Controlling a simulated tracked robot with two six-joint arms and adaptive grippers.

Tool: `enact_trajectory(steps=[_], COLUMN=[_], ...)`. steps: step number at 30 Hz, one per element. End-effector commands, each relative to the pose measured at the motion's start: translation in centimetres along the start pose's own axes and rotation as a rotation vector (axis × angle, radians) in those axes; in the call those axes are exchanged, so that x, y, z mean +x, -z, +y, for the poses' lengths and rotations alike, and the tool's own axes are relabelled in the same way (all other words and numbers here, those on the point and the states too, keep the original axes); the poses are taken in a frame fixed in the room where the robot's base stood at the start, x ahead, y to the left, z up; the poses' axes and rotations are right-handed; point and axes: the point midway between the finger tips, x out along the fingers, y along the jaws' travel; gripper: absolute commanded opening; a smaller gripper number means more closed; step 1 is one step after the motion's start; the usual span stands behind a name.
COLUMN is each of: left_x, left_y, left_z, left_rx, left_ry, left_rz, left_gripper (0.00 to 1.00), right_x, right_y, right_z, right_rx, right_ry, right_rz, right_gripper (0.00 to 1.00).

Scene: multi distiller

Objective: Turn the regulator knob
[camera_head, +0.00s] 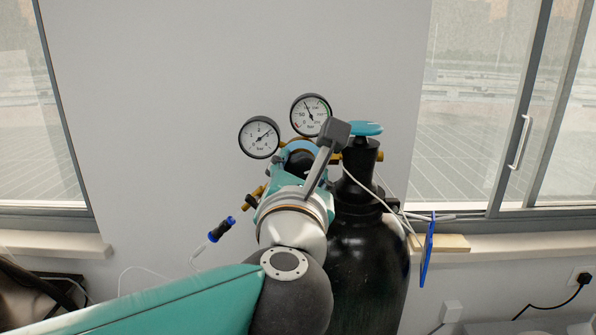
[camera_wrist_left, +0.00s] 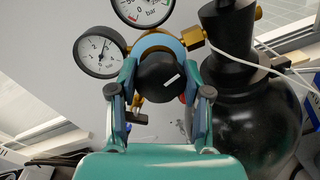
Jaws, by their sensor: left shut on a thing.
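The regulator knob (camera_wrist_left: 163,77) is black with a white mark and sits below two gauges in the left wrist view. My left gripper (camera_wrist_left: 161,84) has its two fingers on either side of the knob and is shut on it. In the head view my left gripper (camera_head: 300,170) reaches the regulator, and the wrist hides most of the knob. The left gauge (camera_head: 259,137) and the upper gauge (camera_head: 311,114) both show. My right gripper is in neither view.
A black gas cylinder (camera_head: 368,265) with a blue valve wheel (camera_head: 366,128) stands just right of the regulator. A thin white hose runs from near it. A blue-and-black connector (camera_head: 221,230) hangs at the left. Windows and sills flank the wall.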

Motion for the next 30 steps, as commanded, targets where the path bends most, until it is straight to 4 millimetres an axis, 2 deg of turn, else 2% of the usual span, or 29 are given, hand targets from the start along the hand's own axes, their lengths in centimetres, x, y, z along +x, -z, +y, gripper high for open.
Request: enact_trajectory(steps=[5, 6, 10, 11, 23, 26, 30], left_x=[0.0, 0.0, 0.0, 0.0, -0.5, -1.5, -3.9], left_y=[0.0, 0.0, 0.0, 0.0, -0.1, -0.1, -0.1], left_z=[-0.1, -0.1, -0.1, -0.1, -0.1, -0.1, -0.1], left_rx=[0.001, 0.001, 0.0, 0.0, -0.001, 0.0, -0.001], left_ry=[0.002, 0.002, 0.002, 0.002, 0.002, 0.003, 0.005], left_rz=[0.0, 0.0, 0.0, 0.0, -0.002, -0.002, -0.004], left_gripper=[0.14, 0.5, 0.72, 0.74, 0.74, 0.74, 0.74], right_x=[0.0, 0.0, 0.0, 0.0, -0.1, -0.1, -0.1], right_y=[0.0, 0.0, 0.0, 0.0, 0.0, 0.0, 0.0], right_z=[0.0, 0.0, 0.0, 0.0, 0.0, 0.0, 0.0], right_rx=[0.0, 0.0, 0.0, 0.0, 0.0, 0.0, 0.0], right_ry=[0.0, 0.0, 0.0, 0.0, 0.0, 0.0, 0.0], right_rz=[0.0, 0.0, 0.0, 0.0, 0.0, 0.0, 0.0], right_gripper=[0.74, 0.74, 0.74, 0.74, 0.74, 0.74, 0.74])
